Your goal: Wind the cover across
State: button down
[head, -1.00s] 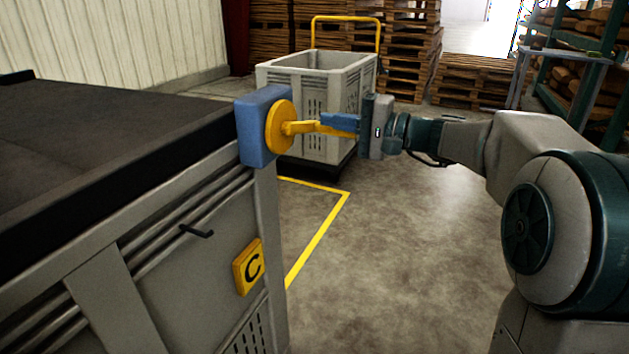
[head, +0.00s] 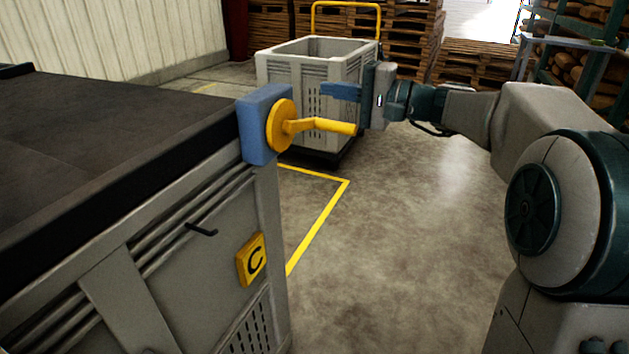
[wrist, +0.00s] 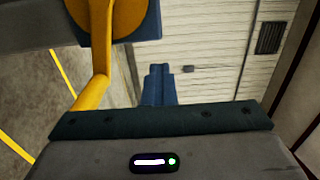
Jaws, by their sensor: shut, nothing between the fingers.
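A black cover (head: 110,125) lies over the top of a grey crate (head: 190,255) marked with a yellow C plate (head: 251,260). A blue housing (head: 257,128) at the crate's corner carries a yellow disc with a yellow crank handle (head: 325,127) that points right. My gripper (head: 328,90) is shut and empty, with blue fingers, just above and behind the handle and apart from it. In the wrist view the shut fingers (wrist: 158,85) stand to the right of the yellow crank (wrist: 92,60).
A grey bin (head: 310,62) on a dark base with a yellow push bar stands behind my gripper. Wooden pallets (head: 410,50) and a green rack (head: 570,70) are at the back. The floor in the middle is clear, with a yellow line.

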jog(key=s+a+r, duration=0.2)
jog(key=s+r, duration=0.4)
jog(key=r, duration=0.1)
jog(key=shift+s+a+r+p, duration=0.15)
jog(key=shift+s+p, duration=0.1)
jog(key=shift+p, duration=0.1)
jog(key=c, duration=0.8)
grip_release()
jog(key=v, duration=2.3)
jog(key=shift+w+r, duration=0.1)
jog(key=shift+r, duration=0.05)
